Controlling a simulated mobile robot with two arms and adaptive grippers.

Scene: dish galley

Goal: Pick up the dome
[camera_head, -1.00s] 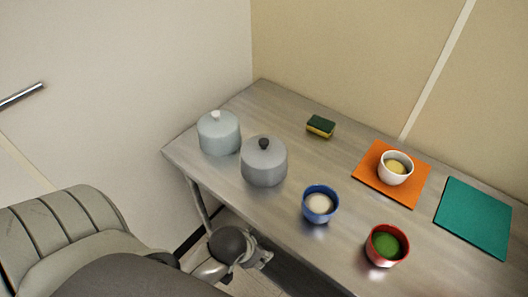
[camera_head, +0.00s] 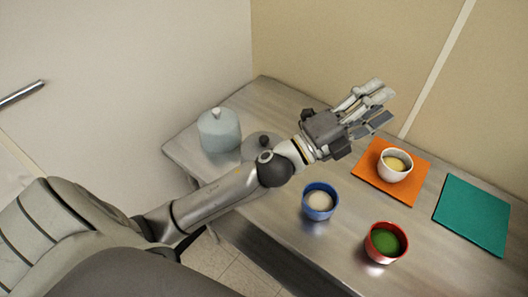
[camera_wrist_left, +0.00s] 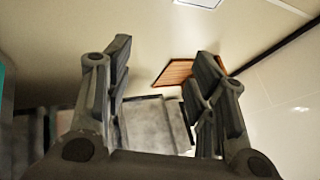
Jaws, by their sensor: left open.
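Two lidded domes stand on the metal table. The pale blue-grey dome (camera_head: 219,132) with a white knob is at the table's left end, in full view. The grey dome (camera_head: 256,147) with a black knob is right of it, mostly hidden behind my left forearm. My left gripper (camera_head: 382,105) is open and empty, raised over the back of the table, to the right of both domes. In the left wrist view, its fingers (camera_wrist_left: 164,62) stand apart with nothing between them; no dome shows clearly there. My right gripper is not in view.
A blue bowl (camera_head: 320,202) and a red bowl (camera_head: 384,243) stand near the table's front edge. A white bowl (camera_head: 395,166) sits on an orange mat (camera_head: 411,194). A bare teal mat (camera_head: 474,215) lies at the right. Walls border the table's back and left.

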